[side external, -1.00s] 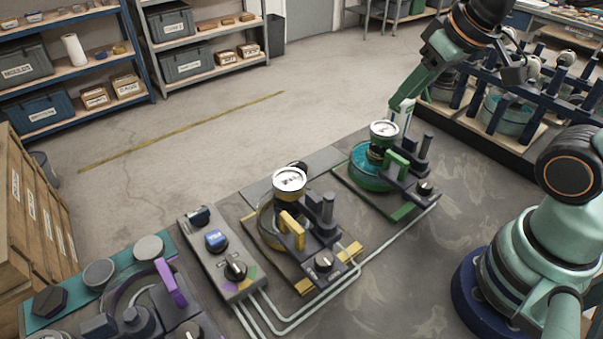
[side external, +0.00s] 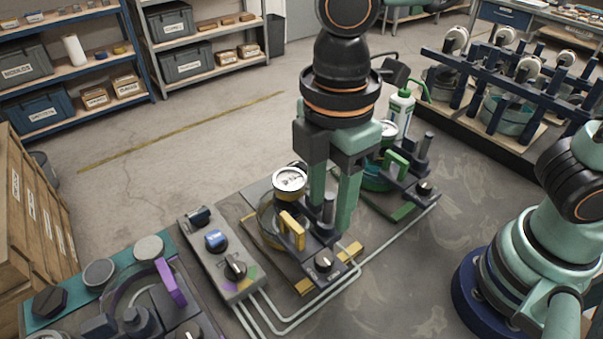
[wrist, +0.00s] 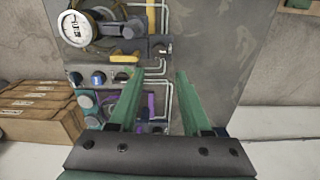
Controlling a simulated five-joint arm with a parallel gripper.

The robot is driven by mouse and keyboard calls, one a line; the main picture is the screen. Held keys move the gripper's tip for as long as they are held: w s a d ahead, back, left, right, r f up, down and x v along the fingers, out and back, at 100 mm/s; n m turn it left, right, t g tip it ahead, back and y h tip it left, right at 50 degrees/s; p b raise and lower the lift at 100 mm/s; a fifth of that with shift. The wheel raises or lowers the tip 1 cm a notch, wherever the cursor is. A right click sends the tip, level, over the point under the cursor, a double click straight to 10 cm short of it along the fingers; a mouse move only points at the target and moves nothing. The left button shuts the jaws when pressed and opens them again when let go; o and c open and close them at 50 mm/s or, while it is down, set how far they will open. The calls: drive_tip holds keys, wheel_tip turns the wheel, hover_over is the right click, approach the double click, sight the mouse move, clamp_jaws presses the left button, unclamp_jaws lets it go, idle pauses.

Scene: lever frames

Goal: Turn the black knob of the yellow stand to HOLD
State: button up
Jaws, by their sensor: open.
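The yellow stand (side external: 305,285) sits on the dark bench in the middle of the side view, with a round gauge (side external: 289,180) and a yellow lever (side external: 291,230). Its black knob (side external: 323,261) is at the front corner, with a light pointer mark; no HOLD lettering is readable. My gripper (side external: 333,212) points down, open and empty, above and behind the knob, between the yellow and green stands. In the wrist view my gripper's fingers (wrist: 160,76) are apart; the yellow stand's gauge (wrist: 75,28) is at upper left. The knob is hard to make out there.
The green stand (side external: 400,210) with a bottle (side external: 400,110) is to the right. A grey box (side external: 222,262) with several knobs, including another black one, is to the left, beside a purple-handled stand (side external: 170,282). Pale pipes (side external: 350,277) run along the bench.

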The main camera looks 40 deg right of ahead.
sight(324, 258)
wheel_tip(324, 258, down, 12)
drive_tip(key=shift+r, duration=0.1)
idle(0.4)
clamp_jaws()
